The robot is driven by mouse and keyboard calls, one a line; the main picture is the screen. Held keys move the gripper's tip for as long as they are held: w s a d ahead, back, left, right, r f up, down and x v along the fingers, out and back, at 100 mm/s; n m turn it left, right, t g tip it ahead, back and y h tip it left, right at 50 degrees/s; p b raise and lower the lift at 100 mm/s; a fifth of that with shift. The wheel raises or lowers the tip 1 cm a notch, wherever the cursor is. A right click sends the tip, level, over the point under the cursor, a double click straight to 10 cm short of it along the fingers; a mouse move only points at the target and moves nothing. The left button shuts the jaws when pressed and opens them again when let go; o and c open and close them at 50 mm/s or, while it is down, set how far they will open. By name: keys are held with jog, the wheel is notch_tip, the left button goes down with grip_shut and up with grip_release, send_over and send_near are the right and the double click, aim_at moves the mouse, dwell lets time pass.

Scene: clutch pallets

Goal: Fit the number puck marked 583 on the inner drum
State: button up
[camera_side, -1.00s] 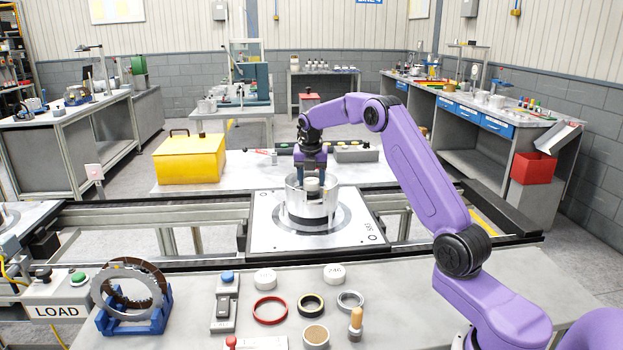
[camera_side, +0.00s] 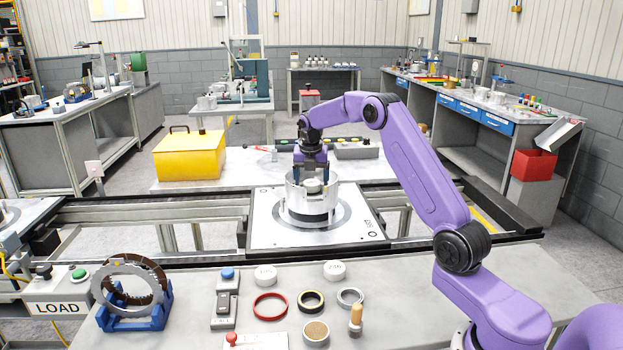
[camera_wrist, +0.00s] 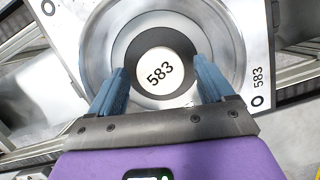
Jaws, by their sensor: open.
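The white puck marked 583 (camera_wrist: 158,74) sits at the centre of the inner drum, inside a dark ring (camera_wrist: 163,50), in the wrist view. The silver drum housing (camera_side: 311,207) stands on a pallet (camera_side: 262,232), whose plate is also marked 583 (camera_wrist: 259,77). My gripper (camera_wrist: 160,82) is open, with one blue finger on each side of the puck and dark ring, apart from the puck. In the side view my gripper (camera_side: 312,182) is down at the housing's mouth. The housing wall partly hides the fingertips and puck there.
On the front bench lie two white pucks (camera_side: 334,270), a red ring (camera_side: 270,308), a dark ring (camera_side: 311,301), a grey ring (camera_side: 350,297) and a wooden-handled tool (camera_side: 355,320). Geared rings (camera_side: 128,282) stand in a blue holder. A yellow box (camera_side: 190,157) stands behind the conveyor.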

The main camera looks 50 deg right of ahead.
jog(key=shift+r, duration=0.1)
jog(key=shift+r, duration=0.3)
jog(key=v, duration=1.1)
jog(key=s+a+m+y, duration=0.1)
jog(key=s+a+m, duration=0.1)
jog(key=s+a, duration=0.5)
jog(key=s+a+f+m, duration=0.1)
jog(key=s+a+m, duration=0.15)
jog(key=a, duration=0.85)
jog(key=s+a+m+y, duration=0.1)
jog(key=s+a, duration=0.4)
jog(key=a, duration=0.4)
jog(key=s+f+m, duration=0.3)
jog(key=s+f, duration=0.1)
jog(key=s, duration=1)
jog(key=s+a+f+m+g, duration=0.1)
jog(key=s+f+m, duration=0.2)
jog(key=s, duration=1.1)
jog(key=shift+f+m+y, duration=0.35)
jog(key=shift+f+y, duration=0.05)
jog(key=shift+f, duration=0.15)
